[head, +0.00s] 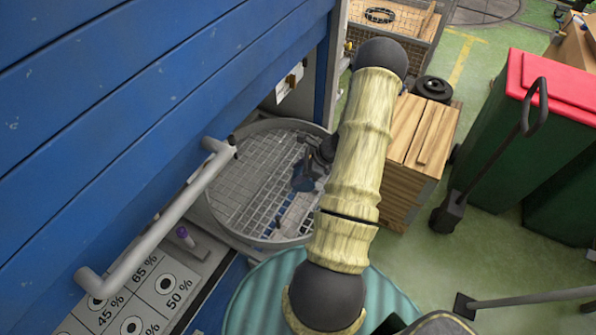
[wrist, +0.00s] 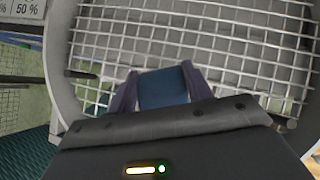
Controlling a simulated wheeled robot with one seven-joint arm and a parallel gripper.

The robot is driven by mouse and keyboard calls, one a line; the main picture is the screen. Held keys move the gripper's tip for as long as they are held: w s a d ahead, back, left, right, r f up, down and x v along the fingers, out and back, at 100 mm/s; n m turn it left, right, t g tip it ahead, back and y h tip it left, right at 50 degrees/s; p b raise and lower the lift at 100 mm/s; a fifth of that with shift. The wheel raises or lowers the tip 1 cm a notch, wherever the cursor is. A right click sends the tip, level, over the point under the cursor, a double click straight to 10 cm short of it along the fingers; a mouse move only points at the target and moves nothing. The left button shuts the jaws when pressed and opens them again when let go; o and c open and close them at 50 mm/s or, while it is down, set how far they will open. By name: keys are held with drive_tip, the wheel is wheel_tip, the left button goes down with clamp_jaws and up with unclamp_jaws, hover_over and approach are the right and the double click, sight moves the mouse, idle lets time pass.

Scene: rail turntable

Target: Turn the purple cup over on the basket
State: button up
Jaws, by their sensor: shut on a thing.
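The round grey wire-mesh basket (head: 245,175) lies in the middle of the head view, beside the blue wall. It fills most of the wrist view (wrist: 245,60). My gripper (head: 306,178) is over the right part of its mesh. In the wrist view my gripper (wrist: 160,78) is shut on a dark blue thing (wrist: 165,90) between its two dark purplish fingers. I cannot tell from its visible side whether it is the purple cup. A small purple thing (head: 182,233) stands on the grey panel at the lower left; its kind is unclear. My arm hides the basket's right edge.
A grey pipe handle (head: 160,230) rises between the basket and the blue wall (head: 120,90). A wooden crate (head: 425,140) stands at the right of my arm. Green bins with a red lid (head: 550,80) stand further right.

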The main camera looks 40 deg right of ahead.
drive_tip(key=shift+f+b, duration=0.35)
drive_tip(key=shift+f, duration=0.35)
drive_tip(key=shift+f+b, duration=0.4)
drive_tip(key=o, duration=1.2)
drive_tip(key=b+v, duration=0.3)
drive_tip(key=v, duration=1.4)
drive_tip(key=shift+r, duration=0.15)
drive_tip(key=shift+s+d, duration=0.15)
